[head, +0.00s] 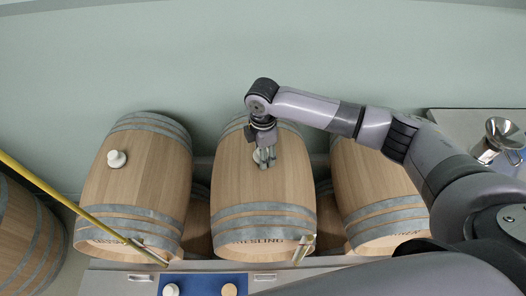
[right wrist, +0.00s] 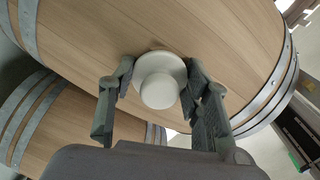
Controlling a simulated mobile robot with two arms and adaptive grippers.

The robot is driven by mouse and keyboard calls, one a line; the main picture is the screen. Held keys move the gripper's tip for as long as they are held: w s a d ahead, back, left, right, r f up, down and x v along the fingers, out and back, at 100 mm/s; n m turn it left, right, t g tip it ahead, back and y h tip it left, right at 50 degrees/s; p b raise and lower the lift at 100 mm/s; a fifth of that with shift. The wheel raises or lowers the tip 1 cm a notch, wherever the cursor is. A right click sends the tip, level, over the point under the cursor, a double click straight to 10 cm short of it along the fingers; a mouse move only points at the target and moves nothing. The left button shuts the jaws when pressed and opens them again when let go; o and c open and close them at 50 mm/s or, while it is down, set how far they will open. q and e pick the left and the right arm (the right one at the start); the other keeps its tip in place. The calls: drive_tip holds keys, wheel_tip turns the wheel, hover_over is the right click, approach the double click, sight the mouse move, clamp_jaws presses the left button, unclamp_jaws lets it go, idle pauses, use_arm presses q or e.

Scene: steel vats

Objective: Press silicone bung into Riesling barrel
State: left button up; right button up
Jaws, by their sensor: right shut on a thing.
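The Riesling barrel (head: 240,200) is the middle wooden barrel, lying on its side with its lettering on the near end. A white silicone bung (right wrist: 160,88) sits at the top of the barrel, between the fingers of my right gripper (head: 264,160). The gripper is shut on the bung, with a finger on each side in the right wrist view (right wrist: 160,90). The bung's wide base appears against the staves; its underside and the bung hole are hidden, so I cannot tell how deep it sits. My left gripper is not in view.
A left barrel (head: 145,185) carries its own white bung (head: 117,158). Another barrel (head: 370,190) stands right, partly behind my arm. A blue mat (head: 200,284) at the front holds a white bung and a tan one. A yellow rod (head: 60,196) crosses the left. A steel vessel (head: 497,140) stands right.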

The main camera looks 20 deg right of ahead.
drive_tip(key=shift+s+f, duration=0.2)
drive_tip(key=shift+f, duration=0.05)
drive_tip(key=o, duration=1.3)
drive_tip(key=shift+w, duration=0.1)
drive_tip(key=shift+r, duration=0.1)
wheel_tip(320, 180, up, 12)
drive_tip(key=shift+f, duration=0.1)
drive_tip(key=shift+f, duration=0.1)
